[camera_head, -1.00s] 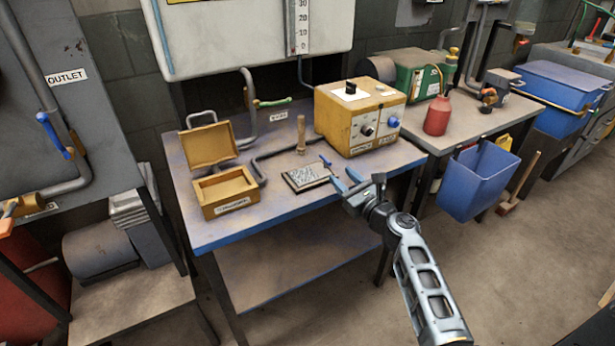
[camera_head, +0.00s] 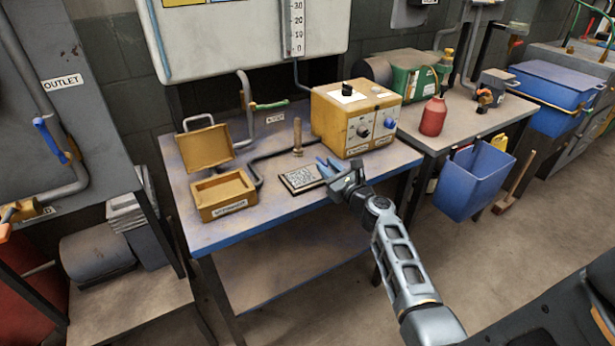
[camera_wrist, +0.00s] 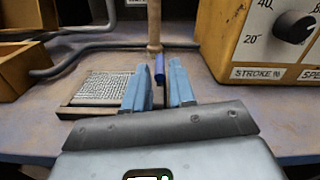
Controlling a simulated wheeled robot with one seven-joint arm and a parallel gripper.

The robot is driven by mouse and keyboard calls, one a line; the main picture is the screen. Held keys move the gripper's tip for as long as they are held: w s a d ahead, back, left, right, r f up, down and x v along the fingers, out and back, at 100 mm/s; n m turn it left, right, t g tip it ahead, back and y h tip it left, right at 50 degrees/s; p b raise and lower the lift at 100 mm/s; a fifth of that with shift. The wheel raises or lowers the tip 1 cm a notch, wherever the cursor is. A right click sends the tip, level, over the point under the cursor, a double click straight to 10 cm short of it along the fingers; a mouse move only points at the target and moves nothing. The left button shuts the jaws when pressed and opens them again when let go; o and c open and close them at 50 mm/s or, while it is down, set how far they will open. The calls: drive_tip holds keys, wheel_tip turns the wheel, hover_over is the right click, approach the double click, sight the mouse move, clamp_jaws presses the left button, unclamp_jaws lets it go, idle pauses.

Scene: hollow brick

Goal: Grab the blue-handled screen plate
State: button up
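The screen plate (camera_head: 299,178) lies flat on the blue-edged workbench, a dark-framed panel with a light mesh. In the wrist view the plate (camera_wrist: 100,92) is left of my fingers, and its blue handle (camera_wrist: 160,68) shows between the fingertips. My gripper (camera_head: 328,167) is over the bench at the plate's right end.
An open yellow box (camera_head: 223,195) stands left of the plate. A wooden-handled tool (camera_head: 298,138) stands upright just behind it. The yellow control unit (camera_head: 355,118) with knobs is close on the right. A grey pipe (camera_head: 270,155) runs behind. Bench front is clear.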

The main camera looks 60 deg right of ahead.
clamp_jaws()
idle(0.3)
